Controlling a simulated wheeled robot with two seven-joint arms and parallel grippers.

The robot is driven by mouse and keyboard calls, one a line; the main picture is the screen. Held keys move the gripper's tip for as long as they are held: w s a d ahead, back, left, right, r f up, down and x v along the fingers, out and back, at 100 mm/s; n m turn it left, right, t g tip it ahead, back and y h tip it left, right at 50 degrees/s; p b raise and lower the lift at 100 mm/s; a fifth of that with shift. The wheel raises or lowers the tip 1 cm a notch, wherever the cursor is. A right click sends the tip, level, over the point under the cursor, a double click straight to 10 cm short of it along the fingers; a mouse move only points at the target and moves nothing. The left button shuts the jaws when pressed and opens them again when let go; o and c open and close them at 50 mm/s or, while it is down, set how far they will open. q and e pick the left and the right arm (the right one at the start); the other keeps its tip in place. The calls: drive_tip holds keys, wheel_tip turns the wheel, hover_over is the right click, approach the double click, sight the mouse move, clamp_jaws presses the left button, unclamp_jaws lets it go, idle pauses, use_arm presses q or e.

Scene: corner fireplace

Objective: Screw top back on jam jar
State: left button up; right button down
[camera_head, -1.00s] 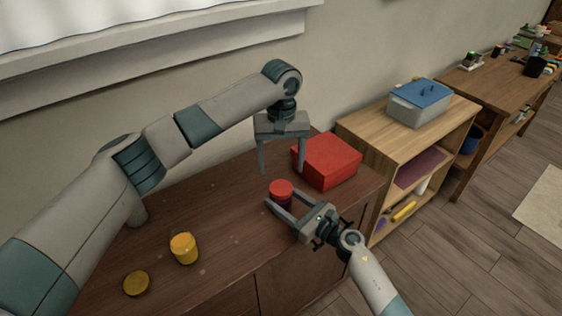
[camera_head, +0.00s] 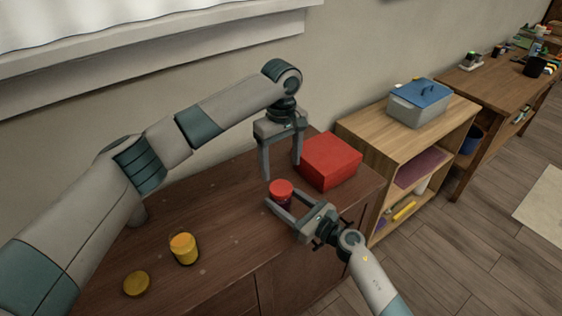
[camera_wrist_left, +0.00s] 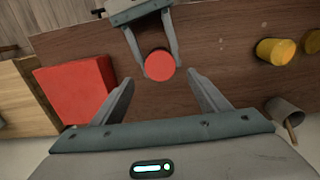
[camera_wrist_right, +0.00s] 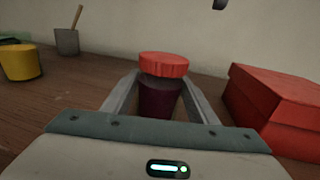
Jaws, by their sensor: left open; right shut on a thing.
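The jam jar is dark with a red top (camera_head: 281,187) and stands upright on the brown cabinet. In the right wrist view the dark jar body (camera_wrist_right: 160,98) is between the fingers, with the red top (camera_wrist_right: 163,64) resting on it. My right gripper (camera_head: 281,203) is shut on the jar body from the front. My left gripper (camera_head: 282,177) is open, pointing down above and just behind the jar. In the left wrist view the red top (camera_wrist_left: 160,65) lies a little beyond the gap between the left fingers (camera_wrist_left: 160,92). Whether the top is threaded tight cannot be told.
A red box (camera_head: 331,160) stands close to the right of the jar. A yellow jar (camera_head: 184,249) and a round yellow-brown lid (camera_head: 136,284) are at the cabinet's front left. A grey cup with a stick (camera_wrist_right: 67,41) stands behind. A wooden shelf (camera_head: 400,128) is on the right.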

sight(281, 187)
use_arm(q)
drive_tip(key=shift+f, duration=3.95)
drive_tip(key=c, duration=1.1)
drive_tip(key=m, duration=1.9)
drive_tip(key=shift+m, duration=0.3)
drive_tip(key=m, duration=0.5)
drive_tip(key=shift+m, duration=0.4)
drive_tip(key=o, duration=1.2)
